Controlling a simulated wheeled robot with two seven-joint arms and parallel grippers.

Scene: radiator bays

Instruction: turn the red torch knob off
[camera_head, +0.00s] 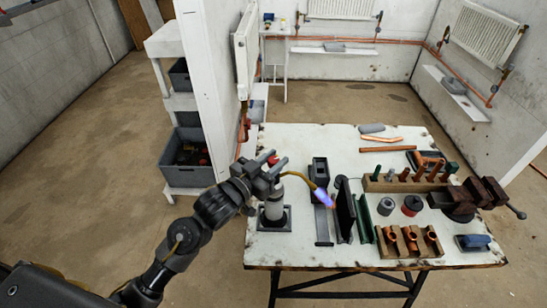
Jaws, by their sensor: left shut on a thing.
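The torch stands on the white workbench, its pale grey cylinder (274,208) upright in a dark square base. A yellow-brown tube (296,175) curves right from its top, and a blue-violet flame (322,196) shows at the nozzle. The red knob (272,160) shows at the torch top, partly hidden by my left gripper (270,170). That gripper is shut on the knob, its arm coming in from the lower left. My right gripper is not in view.
The workbench (295,255) holds a black upright plate (345,209) beside the flame, a vise (470,197), a wooden rack of copper fittings (408,242) and two spools. A wall and shelf with dark crates (187,155) stand left. Radiators hang behind.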

